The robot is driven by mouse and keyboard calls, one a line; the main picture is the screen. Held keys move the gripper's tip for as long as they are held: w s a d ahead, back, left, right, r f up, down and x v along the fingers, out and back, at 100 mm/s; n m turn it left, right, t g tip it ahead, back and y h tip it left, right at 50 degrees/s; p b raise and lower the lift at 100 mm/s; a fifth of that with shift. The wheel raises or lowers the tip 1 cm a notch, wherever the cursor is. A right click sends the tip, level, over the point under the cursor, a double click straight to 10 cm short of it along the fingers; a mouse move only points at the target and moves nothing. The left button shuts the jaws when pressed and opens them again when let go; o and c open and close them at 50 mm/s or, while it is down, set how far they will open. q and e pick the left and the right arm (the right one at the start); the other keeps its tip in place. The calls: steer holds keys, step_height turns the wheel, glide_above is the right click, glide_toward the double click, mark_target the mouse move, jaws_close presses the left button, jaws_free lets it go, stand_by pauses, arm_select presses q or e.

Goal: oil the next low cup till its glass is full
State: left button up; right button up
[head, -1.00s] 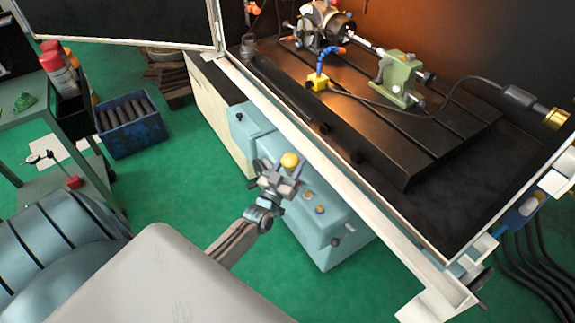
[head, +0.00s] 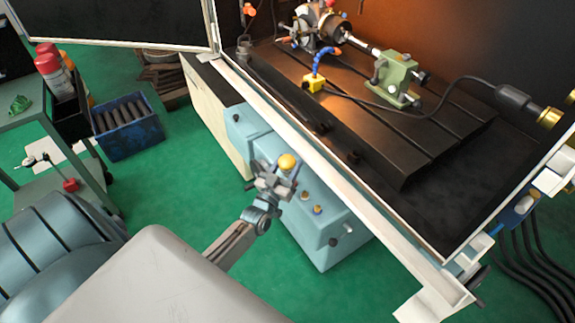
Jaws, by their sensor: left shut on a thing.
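My left gripper (head: 275,178) is in front of and above the teal housing (head: 325,235) below the machine's white front rail. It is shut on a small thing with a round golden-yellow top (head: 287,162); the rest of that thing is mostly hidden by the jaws. The gripper appears apart from both. Their glasses and oil levels are too small to tell. My right gripper is not in view.
The machine bed (head: 400,150) carries a chuck (head: 325,30), a green tailstock (head: 395,78) and a yellow block (head: 314,84). A dark lever or knob (head: 333,242) sticks out of the housing. A blue crate (head: 127,135) stands on the green floor, which is clear left of the housing.

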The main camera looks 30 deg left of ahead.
arm_select(q)
steer(key=shift+f, duration=0.35)
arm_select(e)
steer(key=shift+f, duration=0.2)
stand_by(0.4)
